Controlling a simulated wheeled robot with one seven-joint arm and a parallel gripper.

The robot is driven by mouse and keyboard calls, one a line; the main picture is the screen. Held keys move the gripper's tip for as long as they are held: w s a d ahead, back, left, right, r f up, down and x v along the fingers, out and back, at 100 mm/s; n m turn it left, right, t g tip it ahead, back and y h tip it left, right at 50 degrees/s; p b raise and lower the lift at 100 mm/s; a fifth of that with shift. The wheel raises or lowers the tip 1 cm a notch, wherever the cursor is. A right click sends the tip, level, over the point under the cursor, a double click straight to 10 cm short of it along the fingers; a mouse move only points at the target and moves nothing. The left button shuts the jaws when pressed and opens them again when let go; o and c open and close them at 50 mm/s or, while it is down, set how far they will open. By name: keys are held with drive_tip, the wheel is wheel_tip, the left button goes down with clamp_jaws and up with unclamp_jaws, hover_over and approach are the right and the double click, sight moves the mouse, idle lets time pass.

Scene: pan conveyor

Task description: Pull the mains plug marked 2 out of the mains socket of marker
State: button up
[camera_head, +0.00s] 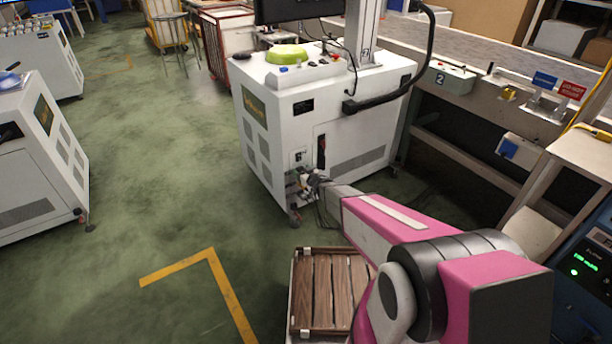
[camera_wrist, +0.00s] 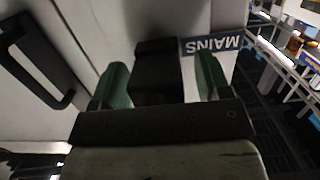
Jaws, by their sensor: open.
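The marker (camera_head: 268,140) is a white cabinet in the middle of the head view, with my arm reaching to its lower near corner. My gripper (camera_head: 305,184) is small there and its fingers are hard to make out. In the wrist view my gripper (camera_wrist: 160,80) is open, with one green finger on each side of a black block that looks like the mains plug (camera_wrist: 157,70). Gaps show between block and fingers. A blue MAINS label (camera_wrist: 215,43) appears upside down beside it. The socket face is hidden behind the plug, and no 2 is readable on the plug.
A black handle (camera_wrist: 38,62) is on the panel at the left of the wrist view. A wooden slatted crate (camera_head: 330,290) stands on the floor below my arm. The conveyor (camera_head: 500,110) runs along the right.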

drive_tip(key=c, duration=1)
drive_tip(key=o, duration=1)
